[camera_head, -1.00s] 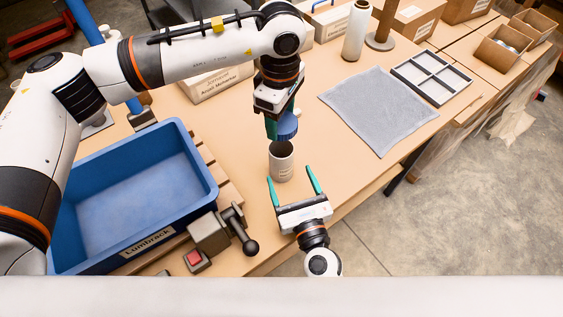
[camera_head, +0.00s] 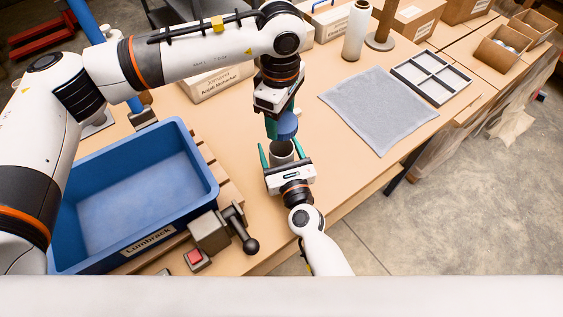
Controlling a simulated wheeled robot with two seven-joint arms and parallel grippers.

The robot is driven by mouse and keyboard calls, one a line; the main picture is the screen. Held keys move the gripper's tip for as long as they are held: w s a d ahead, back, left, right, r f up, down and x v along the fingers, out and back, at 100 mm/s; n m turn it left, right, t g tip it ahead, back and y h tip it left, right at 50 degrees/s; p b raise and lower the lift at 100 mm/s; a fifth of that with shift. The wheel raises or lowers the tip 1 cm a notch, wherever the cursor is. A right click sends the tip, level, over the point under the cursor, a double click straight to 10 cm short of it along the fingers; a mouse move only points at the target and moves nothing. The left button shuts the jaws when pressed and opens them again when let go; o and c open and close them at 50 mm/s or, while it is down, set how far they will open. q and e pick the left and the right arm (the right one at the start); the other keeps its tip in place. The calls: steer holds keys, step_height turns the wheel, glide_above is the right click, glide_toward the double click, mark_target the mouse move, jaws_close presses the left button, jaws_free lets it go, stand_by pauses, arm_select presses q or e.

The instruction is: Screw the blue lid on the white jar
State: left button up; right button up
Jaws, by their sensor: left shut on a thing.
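My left gripper (camera_head: 279,126) comes down from above and is shut on the blue lid (camera_head: 288,125). The lid hangs just above the open mouth of the white jar, apart from it as far as I can see. The white jar (camera_head: 282,149) stands upright on the table, its lower part hidden behind my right gripper. My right gripper (camera_head: 280,144) is open, with its green fingers on either side of the jar and some gap visible to it.
A blue crate (camera_head: 202,163) stands at the left. A press handle with a black knob (camera_head: 250,246) and a red button (camera_head: 195,257) are at the front. A grey cloth (camera_head: 378,108) and a divided tray (camera_head: 431,78) lie to the right.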

mark_target(281, 160)
steer(key=c, duration=1.2)
arm_select(q)
steer(key=shift+f, duration=2.5)
arm_select(e)
steer(key=shift+c, duration=0.3)
arm_select(q)
steer(key=shift+f, duration=0.1)
steer(key=shift+f, duration=0.8)
steer(key=shift+f, duration=0.6)
